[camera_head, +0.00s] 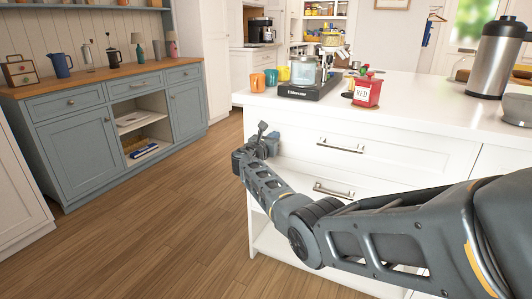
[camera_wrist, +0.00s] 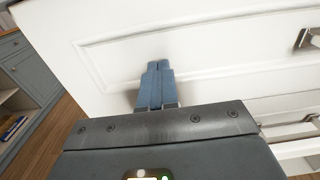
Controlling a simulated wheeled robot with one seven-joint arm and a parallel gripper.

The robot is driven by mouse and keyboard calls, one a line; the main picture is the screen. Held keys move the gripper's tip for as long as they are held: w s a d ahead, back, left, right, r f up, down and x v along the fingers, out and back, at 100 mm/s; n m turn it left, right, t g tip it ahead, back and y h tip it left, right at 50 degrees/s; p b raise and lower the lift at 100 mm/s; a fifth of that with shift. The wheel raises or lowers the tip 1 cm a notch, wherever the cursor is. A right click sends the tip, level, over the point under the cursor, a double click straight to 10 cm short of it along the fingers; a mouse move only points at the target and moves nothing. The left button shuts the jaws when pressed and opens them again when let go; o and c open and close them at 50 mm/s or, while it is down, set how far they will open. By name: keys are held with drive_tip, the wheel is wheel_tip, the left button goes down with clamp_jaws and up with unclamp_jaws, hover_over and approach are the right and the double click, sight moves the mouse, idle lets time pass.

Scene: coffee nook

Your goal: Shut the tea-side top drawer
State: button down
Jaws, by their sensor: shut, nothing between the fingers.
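The white island has a top drawer (camera_head: 310,150) with a metal bar handle (camera_head: 341,146). Its pale panelled front also fills much of the wrist view (camera_wrist: 220,60), with the handle (camera_wrist: 308,38) at the right edge. My gripper (camera_head: 274,137) is at the left end of this front. In the wrist view my gripper's blue fingers (camera_wrist: 158,66) are together and empty, with their tips against or very close to the panel. I cannot tell contact for sure. The drawer looks nearly flush; any small gap is hard to judge, and my arm hides part of the island front.
A lower drawer handle (camera_head: 333,190) is below. On the countertop (camera_head: 410,105) stand a glass coffee maker (camera_head: 303,72), a red tin (camera_head: 367,91), mugs (camera_head: 258,82) and a steel flask (camera_head: 498,58). A blue-grey cabinet (camera_head: 80,150) is at left, with clear wooden floor (camera_head: 165,220) between.

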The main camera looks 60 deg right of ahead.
drive_tip(key=shift+d+r+b, duration=0.15)
drive_tip(key=shift+d+b, duration=0.35)
drive_tip(key=shift+d, duration=0.65)
